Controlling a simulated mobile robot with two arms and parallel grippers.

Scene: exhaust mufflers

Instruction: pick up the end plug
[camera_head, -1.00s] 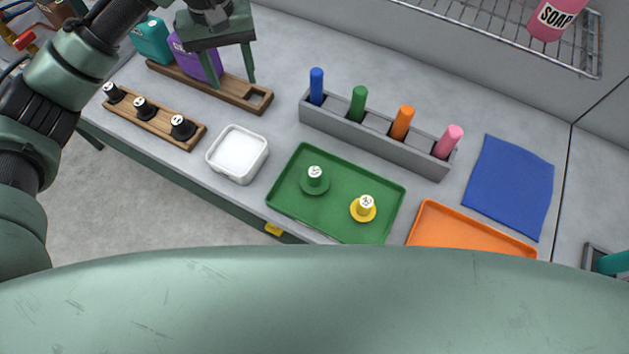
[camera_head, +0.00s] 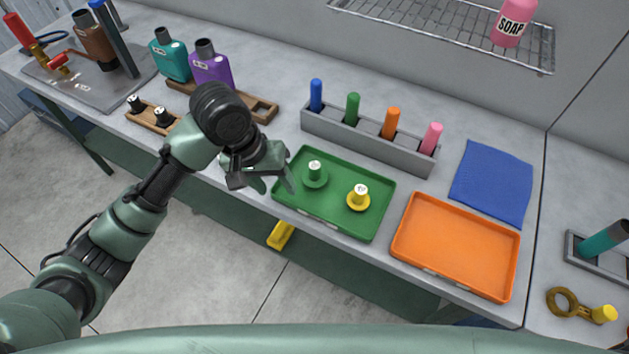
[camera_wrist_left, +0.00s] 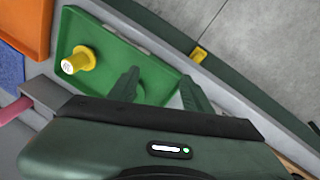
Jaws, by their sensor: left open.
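Two flanged plugs stand upright on the green tray (camera_head: 335,222): a green plug (camera_head: 315,174) on its left side and a yellow plug (camera_head: 359,196) nearer its middle right. Both have pale marked tops. My left gripper (camera_head: 277,188) is open and empty over the tray's left end, left of the green plug and apart from it. In the left wrist view its spread fingers (camera_wrist_left: 159,78) point over the green tray (camera_wrist_left: 112,49), with the yellow plug (camera_wrist_left: 80,60) to their left. My right gripper is not in view.
Black plugs stand in a wooden rack (camera_head: 143,116) at left, partly behind my arm. A grey rack (camera_head: 362,146) with coloured pegs stands behind the green tray. The empty orange tray (camera_head: 455,245) and blue cloth (camera_head: 492,182) lie right. A wire shelf (camera_head: 440,30) hangs above.

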